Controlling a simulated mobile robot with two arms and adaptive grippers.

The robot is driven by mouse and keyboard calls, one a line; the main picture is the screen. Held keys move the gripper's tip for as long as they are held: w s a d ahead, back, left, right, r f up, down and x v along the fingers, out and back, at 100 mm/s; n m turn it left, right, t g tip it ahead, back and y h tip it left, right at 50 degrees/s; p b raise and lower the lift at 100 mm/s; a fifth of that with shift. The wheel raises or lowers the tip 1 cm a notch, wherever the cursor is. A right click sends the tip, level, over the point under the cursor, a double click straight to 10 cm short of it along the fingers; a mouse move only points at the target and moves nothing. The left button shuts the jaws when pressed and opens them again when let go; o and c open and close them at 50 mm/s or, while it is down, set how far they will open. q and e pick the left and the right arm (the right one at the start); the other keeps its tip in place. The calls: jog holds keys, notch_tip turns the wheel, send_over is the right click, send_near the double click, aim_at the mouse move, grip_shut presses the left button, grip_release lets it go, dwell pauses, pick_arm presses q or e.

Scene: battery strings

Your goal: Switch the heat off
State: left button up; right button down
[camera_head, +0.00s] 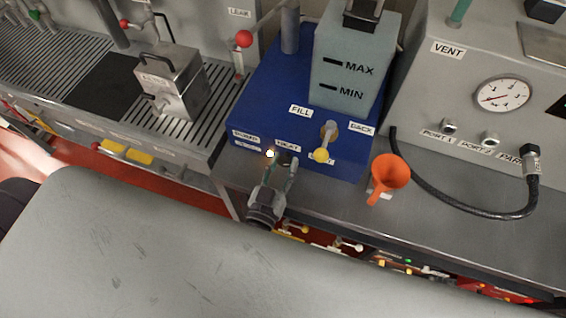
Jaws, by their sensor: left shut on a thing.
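A blue unit (262,97) stands on the grey bench, with small labels on its front. A small dark knob (285,157) sits low on that front, under a small label (288,145) that I cannot read surely. My left gripper (281,164) reaches up to it from below, and its fingertips are shut on the knob from both sides. The fingers hide part of the knob, so I cannot tell which way it is turned. A small light (269,153) glows beside the left fingertip. My right gripper is not in view.
A yellow-ended tap (322,154) juts out to the right of the gripper. An orange funnel (390,172) stands farther right, near a black hose (465,206) and a grey gauge panel (425,90). A metal box (172,84) sits on the grating at left.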

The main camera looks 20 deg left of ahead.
pick_arm(q)
jog(key=n+p, duration=0.1)
jog(key=n, duration=0.7)
jog(key=shift+d+n, duration=0.1)
jog(key=shift+n, duration=1.3)
jog(key=o, duration=1.2)
jog(key=shift+c, duration=0.2)
jog(key=shift+s, duration=0.1)
jog(key=s, duration=1.2)
jog(key=shift+a, duration=0.2)
